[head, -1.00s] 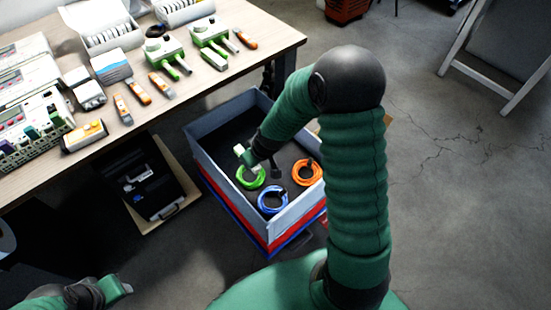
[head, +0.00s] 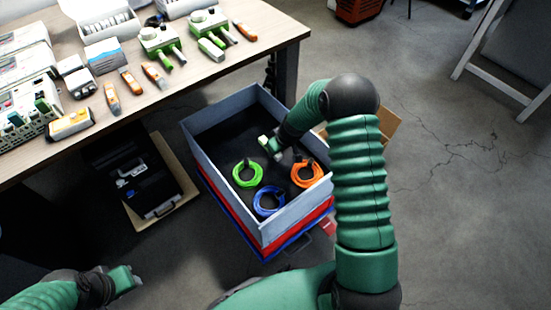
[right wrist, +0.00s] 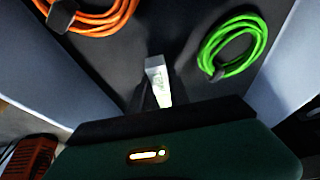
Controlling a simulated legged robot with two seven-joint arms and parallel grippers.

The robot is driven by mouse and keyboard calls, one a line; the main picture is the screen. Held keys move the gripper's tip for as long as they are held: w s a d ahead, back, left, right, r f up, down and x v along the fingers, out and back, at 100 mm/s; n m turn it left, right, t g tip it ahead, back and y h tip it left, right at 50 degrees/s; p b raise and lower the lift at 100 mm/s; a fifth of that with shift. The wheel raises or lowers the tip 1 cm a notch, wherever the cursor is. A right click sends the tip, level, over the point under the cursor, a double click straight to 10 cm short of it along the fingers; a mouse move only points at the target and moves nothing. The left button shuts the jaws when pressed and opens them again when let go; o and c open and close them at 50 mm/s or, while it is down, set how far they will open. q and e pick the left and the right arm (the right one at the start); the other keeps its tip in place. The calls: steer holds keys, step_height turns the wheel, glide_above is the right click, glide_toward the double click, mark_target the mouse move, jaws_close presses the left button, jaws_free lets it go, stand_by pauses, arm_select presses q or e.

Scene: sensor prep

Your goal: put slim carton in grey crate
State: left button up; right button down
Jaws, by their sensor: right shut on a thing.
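My right gripper (head: 272,148) is over the crate's inside and is shut on the slim carton (head: 264,142), a small pale box. The right wrist view shows the carton (right wrist: 157,80) sticking out between the dark fingers, with the crate floor behind it. I cannot tell its exact height above that floor. My left gripper (head: 130,279) is at the lower left, away from the crate; its fingers are too unclear to read.
Green (head: 247,173), blue (head: 268,200) and orange (head: 306,173) cable coils lie in the crate. Red and blue crates (head: 281,238) are under it. The table (head: 235,80) at the upper left holds tools and boxes. A black case (head: 148,185) lies left of the crate.

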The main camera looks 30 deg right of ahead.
steer(key=f, duration=0.1)
steer(key=f+b, duration=0.2)
steer(key=shift+a+f, duration=0.15)
steer(key=shift+a, duration=0.15)
steer(key=shift+d, duration=0.1)
steer(key=c, duration=1.4)
jaws_free()
steer(key=shift+o, duration=0.8)
steer(key=p+v, duration=0.5)
steer(key=v, duration=0.8)
steer(key=s+a+r+g, duration=0.1)
steer(key=s+a+r, duration=0.3)
steer(key=s+a, duration=0.4)
steer(key=s+a+r, duration=0.3)
steer(key=s+a, duration=0.5)
steer(key=shift+s+r+m+g, duration=0.4)
